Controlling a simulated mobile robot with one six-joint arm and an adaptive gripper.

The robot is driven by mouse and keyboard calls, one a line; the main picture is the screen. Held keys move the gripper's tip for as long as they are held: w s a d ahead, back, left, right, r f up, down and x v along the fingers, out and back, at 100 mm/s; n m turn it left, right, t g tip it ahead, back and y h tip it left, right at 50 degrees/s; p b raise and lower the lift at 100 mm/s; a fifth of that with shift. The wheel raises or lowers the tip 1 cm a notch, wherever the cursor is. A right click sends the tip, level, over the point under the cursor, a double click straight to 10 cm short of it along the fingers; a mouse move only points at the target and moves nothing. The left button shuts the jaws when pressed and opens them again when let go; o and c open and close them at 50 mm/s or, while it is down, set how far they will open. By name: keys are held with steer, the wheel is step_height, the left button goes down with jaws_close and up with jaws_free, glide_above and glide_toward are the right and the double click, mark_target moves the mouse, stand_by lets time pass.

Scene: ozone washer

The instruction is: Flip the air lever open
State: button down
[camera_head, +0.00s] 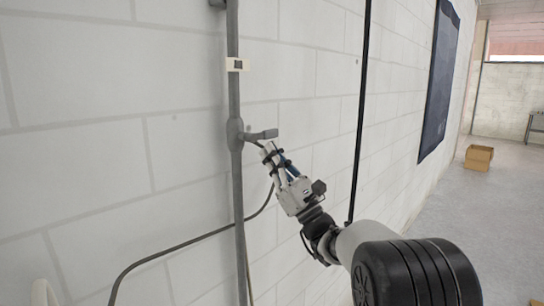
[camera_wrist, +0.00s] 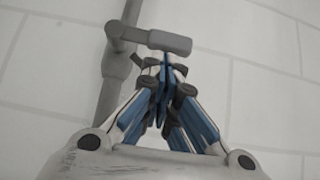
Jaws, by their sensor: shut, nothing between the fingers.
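The air lever (camera_head: 262,134) is a short grey handle on a grey vertical pipe (camera_head: 235,180) along the white block wall. It sticks out to the right from the pipe's valve body, roughly level. In the wrist view the lever (camera_wrist: 170,42) lies across the top, just beyond my fingertips. I cannot tell whether the tips touch the lever.
A small white bracket (camera_head: 237,65) sits on the pipe above the lever. A dark cable (camera_head: 180,245) curves along the wall below. A thin black vertical line (camera_head: 361,110) and a dark panel (camera_head: 439,80) are farther right. A cardboard box (camera_head: 479,157) stands on the open floor.

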steer(key=shift+n+g+y, duration=0.3)
steer(key=shift+n+g, duration=0.1)
steer(key=shift+w+d+r+n+g+y, duration=0.15)
steer(key=shift+n+g+y, duration=0.65)
steer(key=shift+n, duration=0.4)
steer(key=shift+r+n+g, duration=0.1)
steer(key=shift+n+g, duration=0.6)
steer(key=shift+g, duration=0.1)
